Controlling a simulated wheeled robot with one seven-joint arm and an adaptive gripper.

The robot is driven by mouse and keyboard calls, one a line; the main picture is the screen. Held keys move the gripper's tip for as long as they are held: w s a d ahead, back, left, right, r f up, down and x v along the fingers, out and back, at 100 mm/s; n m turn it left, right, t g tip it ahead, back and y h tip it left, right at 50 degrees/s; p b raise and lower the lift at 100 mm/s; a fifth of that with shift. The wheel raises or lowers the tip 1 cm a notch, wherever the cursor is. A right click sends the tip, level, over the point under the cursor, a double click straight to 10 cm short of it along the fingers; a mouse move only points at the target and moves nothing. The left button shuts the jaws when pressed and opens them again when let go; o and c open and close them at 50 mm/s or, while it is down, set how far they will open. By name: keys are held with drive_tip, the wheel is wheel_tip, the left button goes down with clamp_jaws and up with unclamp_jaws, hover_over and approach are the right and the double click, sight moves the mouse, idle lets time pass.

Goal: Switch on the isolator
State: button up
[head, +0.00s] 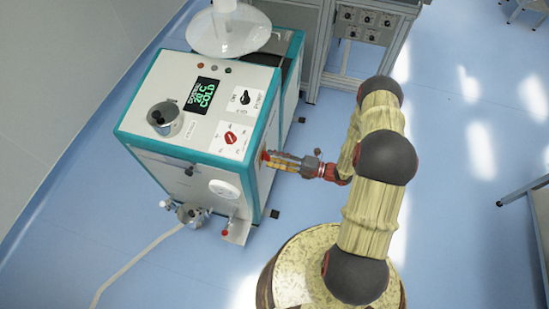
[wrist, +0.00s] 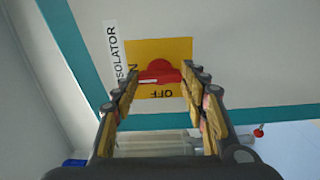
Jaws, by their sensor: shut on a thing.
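The isolator is a red rotary knob (wrist: 161,67) on a yellow plate (wrist: 172,46), beside a label (wrist: 115,55) reading "ISOLATOR". OFF is printed upside down at the plate's lower edge in the wrist view. An N shows at its left, partly hidden by a finger. The knob's red bar lies roughly level across the picture. My gripper (wrist: 162,80) has one finger at each end of this bar and is shut on it. In the head view, my gripper (head: 283,163) reaches the right side of the white and teal machine (head: 155,93), and the knob is mostly hidden.
A small red-handled valve (head: 225,232) sits low at the front corner. A grey cabinet (head: 365,25) stands behind.

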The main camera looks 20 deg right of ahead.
drive_tip(key=o, duration=1.2)
drive_tip(key=shift+c, duration=0.2)
drive_tip(key=shift+d, duration=0.1)
drive_tip(key=v, duration=1.2)
